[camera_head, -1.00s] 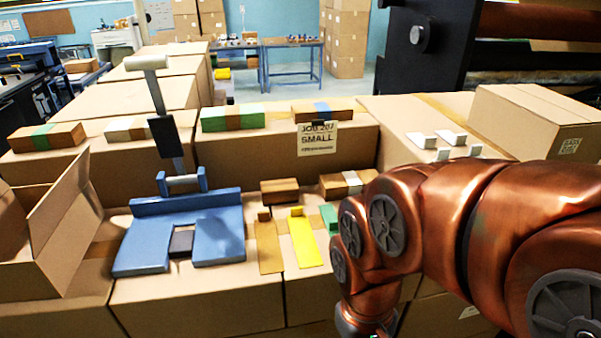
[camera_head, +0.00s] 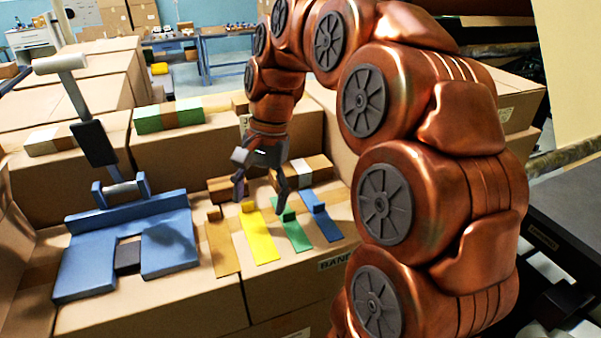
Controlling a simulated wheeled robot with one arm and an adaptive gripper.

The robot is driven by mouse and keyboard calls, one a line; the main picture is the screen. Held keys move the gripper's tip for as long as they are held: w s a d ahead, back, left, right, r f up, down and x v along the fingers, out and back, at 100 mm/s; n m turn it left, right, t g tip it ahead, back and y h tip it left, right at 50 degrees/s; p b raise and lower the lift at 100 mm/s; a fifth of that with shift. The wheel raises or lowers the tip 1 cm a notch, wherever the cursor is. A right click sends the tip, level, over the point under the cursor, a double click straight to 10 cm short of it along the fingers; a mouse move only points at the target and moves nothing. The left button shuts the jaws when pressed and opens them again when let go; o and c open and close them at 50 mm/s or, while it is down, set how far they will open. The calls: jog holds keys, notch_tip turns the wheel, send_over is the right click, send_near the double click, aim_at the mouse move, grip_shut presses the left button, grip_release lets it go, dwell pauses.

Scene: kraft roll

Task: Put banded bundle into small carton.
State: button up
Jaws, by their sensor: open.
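My gripper (camera_head: 260,196) is open and points down above the front cardboard surface. Its fingertips hang around the upper ends of the yellow and green strips, with nothing visibly held. A brown bundle with a white band (camera_head: 304,171) lies just behind and right of it, partly hidden by the fingers. A plain-looking brown block (camera_head: 225,188) lies to its left. A green bundle with a brown band (camera_head: 169,115) and a pale banded bundle (camera_head: 49,140) lie on the back boxes. Which bundle is meant, and which carton is the small one, I cannot tell.
A blue fixture with a lever (camera_head: 120,245) stands left of the gripper. Tan (camera_head: 221,250), yellow (camera_head: 259,238), green (camera_head: 291,236) and blue (camera_head: 321,217) strips lie in front. Cardboard flaps (camera_head: 14,235) stand at the left edge. Large boxes form the back row.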

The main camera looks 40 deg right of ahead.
jog(key=w+d+r+m+y, duration=0.1)
jog(key=w+d+r+m, duration=0.1)
jog(key=w+d+m, duration=0.35)
jog(key=m+t, duration=0.2)
jog(key=m, duration=0.2)
send_over(301, 165)
jog(key=d, duration=0.2)
jog(key=shift+s+a+r, duration=0.2)
jog(key=shift+s, duration=0.05)
jog(key=shift+d+m+y, duration=0.3)
jog(key=shift+d+m, duration=0.05)
jog(key=shift+d, duration=0.2)
jog(key=shift+b+x, duration=1.35)
jog(key=shift+b, duration=0.15)
jog(key=shift+p+x, duration=0.45)
jog(key=shift+x, duration=0.8)
jog(key=shift+p+x, duration=0.45)
jog(key=shift+x, duration=0.8)
jog(key=shift+s, duration=0.1)
jog(key=c, duration=1.2)
jog(key=shift+o, duration=0.2)
jog(key=shift+r, duration=0.1)
